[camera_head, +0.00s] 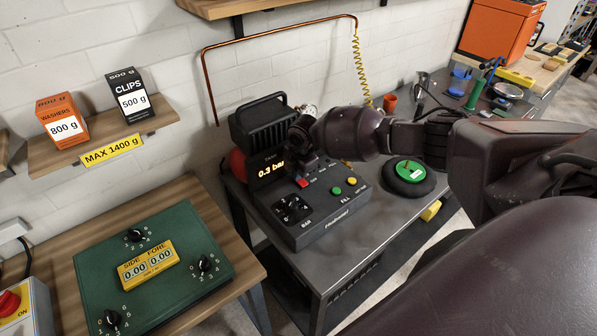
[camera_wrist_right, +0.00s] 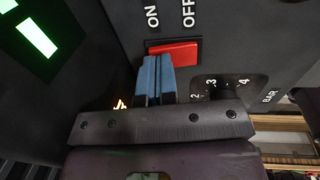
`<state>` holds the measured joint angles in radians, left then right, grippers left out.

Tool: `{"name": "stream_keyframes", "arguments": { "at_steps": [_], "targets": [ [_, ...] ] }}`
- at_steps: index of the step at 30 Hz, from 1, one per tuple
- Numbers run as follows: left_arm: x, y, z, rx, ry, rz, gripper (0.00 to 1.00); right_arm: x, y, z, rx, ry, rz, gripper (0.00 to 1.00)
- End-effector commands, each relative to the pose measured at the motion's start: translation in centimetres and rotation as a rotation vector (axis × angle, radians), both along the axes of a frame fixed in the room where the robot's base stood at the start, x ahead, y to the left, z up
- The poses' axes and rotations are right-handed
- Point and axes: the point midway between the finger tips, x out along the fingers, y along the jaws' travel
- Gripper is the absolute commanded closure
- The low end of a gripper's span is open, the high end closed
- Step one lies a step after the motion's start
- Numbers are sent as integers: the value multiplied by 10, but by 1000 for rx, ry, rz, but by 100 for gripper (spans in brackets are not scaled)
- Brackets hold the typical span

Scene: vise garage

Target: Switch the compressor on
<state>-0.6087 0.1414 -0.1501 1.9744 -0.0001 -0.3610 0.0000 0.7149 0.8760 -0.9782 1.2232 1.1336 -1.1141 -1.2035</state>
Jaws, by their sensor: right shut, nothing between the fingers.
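The compressor (camera_head: 325,225) is a dark box on the grey bench, with an amber display (camera_head: 270,169) reading 0.3 bar. Its red switch (camera_head: 302,182) sits on the front panel; the right wrist view shows this switch (camera_wrist_right: 176,52) below the labels ON and OFF. My right gripper (camera_head: 298,166) is over the panel just behind the switch. In the right wrist view its blue-grey fingers (camera_wrist_right: 155,72) are together and empty, tips at the ON side of the switch, overlapping its edge; I cannot tell whether they touch. My left gripper is out of view.
A black round thing with a green top (camera_head: 409,172) lies right of the compressor. My right arm crosses above the bench. A green board (camera_head: 190,245) with dials lies at left.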

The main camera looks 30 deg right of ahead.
Motion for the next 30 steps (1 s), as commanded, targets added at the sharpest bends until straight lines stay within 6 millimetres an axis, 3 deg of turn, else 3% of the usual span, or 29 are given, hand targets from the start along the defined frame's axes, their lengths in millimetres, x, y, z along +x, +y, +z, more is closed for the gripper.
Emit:
{"name": "stream_keyframes", "arguments": {
  "at_steps": [14,30],
  "targets": [
    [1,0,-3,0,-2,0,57,1,0,-5,-7,59,0,100],
    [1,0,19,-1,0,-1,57,-12,-1,0,-6,59,-1,100]
  ]
}}
